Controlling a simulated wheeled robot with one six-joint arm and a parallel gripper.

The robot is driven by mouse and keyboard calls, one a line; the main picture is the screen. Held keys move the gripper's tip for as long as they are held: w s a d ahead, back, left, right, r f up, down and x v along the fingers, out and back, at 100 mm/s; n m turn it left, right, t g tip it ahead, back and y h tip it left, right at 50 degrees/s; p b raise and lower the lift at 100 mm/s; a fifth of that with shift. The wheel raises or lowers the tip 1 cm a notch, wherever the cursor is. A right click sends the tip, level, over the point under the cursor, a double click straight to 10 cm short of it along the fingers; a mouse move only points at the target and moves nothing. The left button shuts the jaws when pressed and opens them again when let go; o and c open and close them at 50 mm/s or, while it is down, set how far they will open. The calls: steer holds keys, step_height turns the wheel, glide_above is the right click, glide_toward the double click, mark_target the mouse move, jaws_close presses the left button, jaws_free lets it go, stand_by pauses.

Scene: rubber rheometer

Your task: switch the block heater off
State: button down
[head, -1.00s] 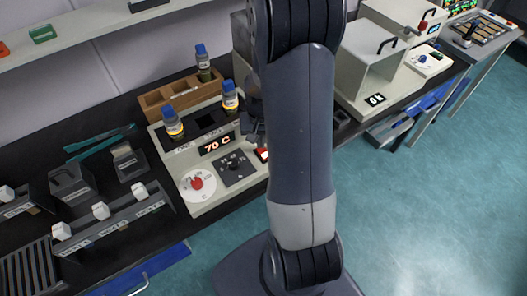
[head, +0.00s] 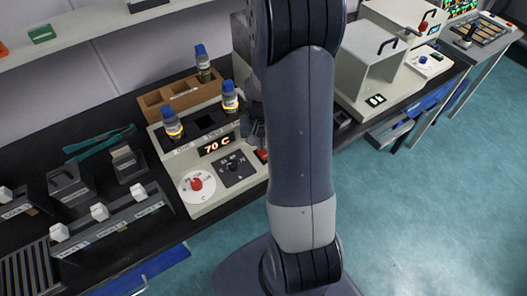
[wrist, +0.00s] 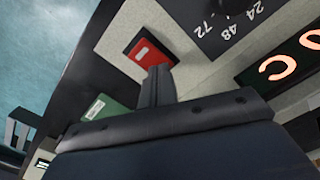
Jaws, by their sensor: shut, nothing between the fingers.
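The block heater (head: 222,172) is a pale box on the dark bench with a lit display (head: 215,145) reading 70 C. Its red rocker switch (head: 263,155) is at the front right, partly hidden by my arm and gripper. The red switch (wrist: 148,52) also shows in the wrist view, in a dark frame on the heater's face. My gripper (wrist: 157,74) is shut and empty, its tips at the lower edge of the switch; I cannot tell whether they touch it. In the head view my gripper (head: 256,138) is mostly hidden behind my arm.
Two blue-capped bottles (head: 172,124) (head: 230,98) stand in the heater. A wooden rack (head: 165,98) with another bottle is behind it. A red dial (head: 196,184) and a black knob (head: 235,166) are on the heater's front. A pale machine (head: 370,70) stands right.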

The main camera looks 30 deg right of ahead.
step_height(320, 180, up, 7)
steer(key=p, duration=0.4)
steer(key=shift+f, duration=0.2)
step_height(320, 180, down, 7)
steer(key=b, duration=0.5)
steer(key=shift+f, duration=0.1)
stand_by(0.4)
steer(key=shift+r, duration=0.2)
